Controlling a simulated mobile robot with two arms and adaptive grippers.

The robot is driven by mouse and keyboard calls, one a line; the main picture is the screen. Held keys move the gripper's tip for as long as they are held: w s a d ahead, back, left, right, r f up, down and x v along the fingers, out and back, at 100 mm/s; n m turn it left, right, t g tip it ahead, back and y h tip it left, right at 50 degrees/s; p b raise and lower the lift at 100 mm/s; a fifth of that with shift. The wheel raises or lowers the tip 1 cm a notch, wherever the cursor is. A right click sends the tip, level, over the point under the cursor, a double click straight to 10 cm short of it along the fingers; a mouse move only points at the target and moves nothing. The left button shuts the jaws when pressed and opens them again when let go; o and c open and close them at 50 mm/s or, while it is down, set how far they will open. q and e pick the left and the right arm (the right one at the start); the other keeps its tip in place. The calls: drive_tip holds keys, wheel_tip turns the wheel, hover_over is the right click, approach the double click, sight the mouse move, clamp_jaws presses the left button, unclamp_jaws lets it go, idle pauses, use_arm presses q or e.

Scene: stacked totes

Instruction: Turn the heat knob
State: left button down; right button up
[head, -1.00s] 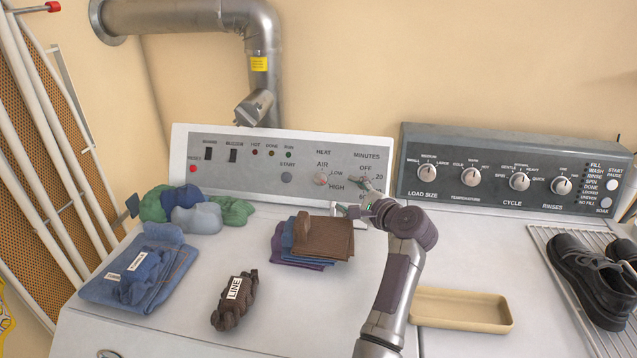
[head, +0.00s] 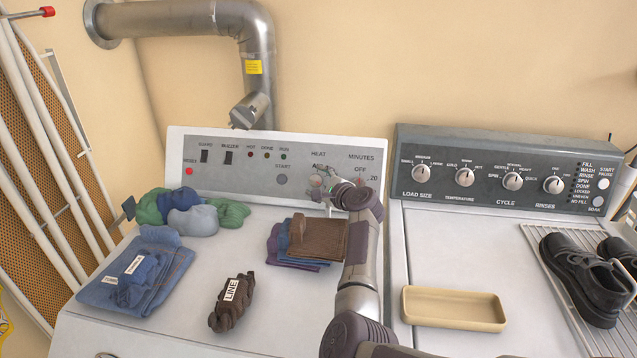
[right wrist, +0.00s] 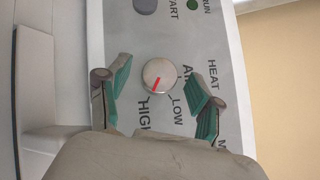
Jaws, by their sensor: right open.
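The heat knob (right wrist: 159,76) is a round silver knob with a red pointer line, on the white control panel (head: 230,180). Its red line points toward the HIGH label in the right wrist view. In the head view the heat knob (head: 316,181) is partly hidden by my right gripper. My right gripper (right wrist: 160,70) is open, with its green-padded fingers on either side of the knob and a visible gap to it on both sides. In the head view my right gripper (head: 323,188) is at the panel. My left gripper is not in view.
Folded brown and purple cloths (head: 318,240), a dark bundle labelled LINE (head: 232,302), blue folded clothes (head: 135,275) and rolled socks (head: 185,207) lie on the machine top. A tan tray (head: 453,308) and black shoes (head: 580,275) are at right. Another dark panel (head: 480,150) adjoins.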

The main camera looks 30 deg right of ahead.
drive_tip(key=shift+c, duration=0.4)
drive_tip(key=c, duration=1.1)
drive_tip(key=shift+o, duration=0.2)
drive_tip(key=shift+r+n+g+p, duration=0.3)
drive_tip(key=shift+n+p, duration=0.2)
drive_tip(key=shift+p, duration=0.4)
drive_tip(key=n+g+p, duration=0.1)
drive_tip(key=n+y+p, duration=0.1)
drive_tip(key=p, duration=0.1)
drive_tip(key=n+g+p, duration=0.1)
drive_tip(key=shift+d+r+n+g+p, duration=0.1)
drive_tip(key=shift+r+n+g+p, duration=0.2)
drive_tip(key=shift+p, duration=0.1)
drive_tip(key=n+g+p, duration=0.2)
drive_tip(key=shift+w+f+n, duration=0.1)
drive_tip(key=shift+w+n, duration=0.1)
drive_tip(key=shift+n, duration=0.2)
use_arm(q)
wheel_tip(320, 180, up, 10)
drive_tip(key=p, duration=0.1)
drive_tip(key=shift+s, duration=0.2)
use_arm(e)
drive_tip(key=shift+n+g, duration=1.1)
drive_tip(key=shift+n, duration=0.1)
drive_tip(key=shift+f, duration=0.1)
drive_tip(key=o, duration=1.1)
drive_tip(key=shift+w, duration=0.1)
drive_tip(key=shift+o, duration=0.2)
